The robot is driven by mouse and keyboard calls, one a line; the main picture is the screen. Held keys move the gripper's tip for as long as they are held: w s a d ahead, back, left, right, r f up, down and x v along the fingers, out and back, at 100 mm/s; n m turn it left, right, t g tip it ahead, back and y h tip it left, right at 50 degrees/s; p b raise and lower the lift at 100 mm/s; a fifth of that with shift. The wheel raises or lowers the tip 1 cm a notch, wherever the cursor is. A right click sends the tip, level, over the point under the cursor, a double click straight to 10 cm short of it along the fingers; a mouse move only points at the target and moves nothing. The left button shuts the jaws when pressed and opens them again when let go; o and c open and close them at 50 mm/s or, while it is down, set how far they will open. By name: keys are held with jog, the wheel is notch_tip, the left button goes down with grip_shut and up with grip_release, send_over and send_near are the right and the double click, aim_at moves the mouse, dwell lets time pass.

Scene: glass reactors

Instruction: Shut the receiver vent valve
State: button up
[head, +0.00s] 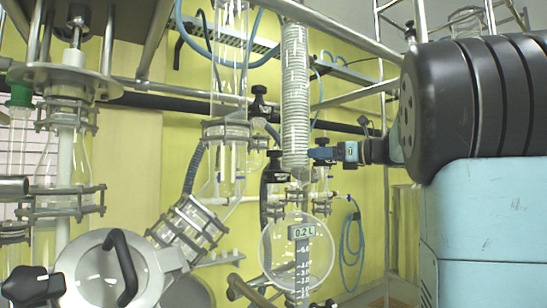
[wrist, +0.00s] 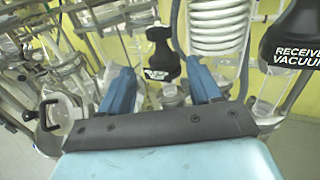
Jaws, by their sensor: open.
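A black valve handle with a small white label (wrist: 158,58) stands between and beyond my finger tips in the wrist view. Its label is too small to read for certain, so I cannot confirm that it is the receiver vent valve. A black labelled valve (head: 275,166) that looks like the same one shows in the head view, left of my finger tips. My gripper (head: 318,153) is open and empty, with a visible gap to that valve. Both blue fingers show in the wrist view (wrist: 160,75), spread apart.
A black handle labelled "RECEIVER VACUUM" (wrist: 296,45) hangs close on the right. A coiled condenser (wrist: 218,28) stands beside it. A round glass receiver marked 0.2 L (head: 285,252) sits below my gripper. Metal rails and a round lid (head: 88,270) are at the left.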

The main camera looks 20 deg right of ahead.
aim_at(278, 155)
jog(key=x, duration=1.3)
jog(key=shift+w+a, duration=0.2)
jog(key=shift+a, duration=0.05)
jog(key=shift+c, duration=0.3)
jog(key=c, duration=0.6)
jog(key=shift+a, duration=0.35)
jog(key=shift+c, duration=0.5)
jog(key=shift+d, duration=0.15)
jog(key=shift+d+f, duration=0.1)
jog(key=shift+m+t+h, duration=0.3)
jog(key=shift+h, duration=0.1)
jog(key=m+t+h, duration=0.2)
jog(key=h, duration=0.1)
jog(key=m+t+h, duration=0.1)
jog(key=h, duration=0.1)
jog(key=shift+s+a+m, duration=0.25)
jog(key=shift+a+m, duration=0.05)
jog(key=shift+m+t+h, duration=0.7)
jog(key=shift+m+h, duration=0.8)
jog(key=shift+h, duration=0.6)
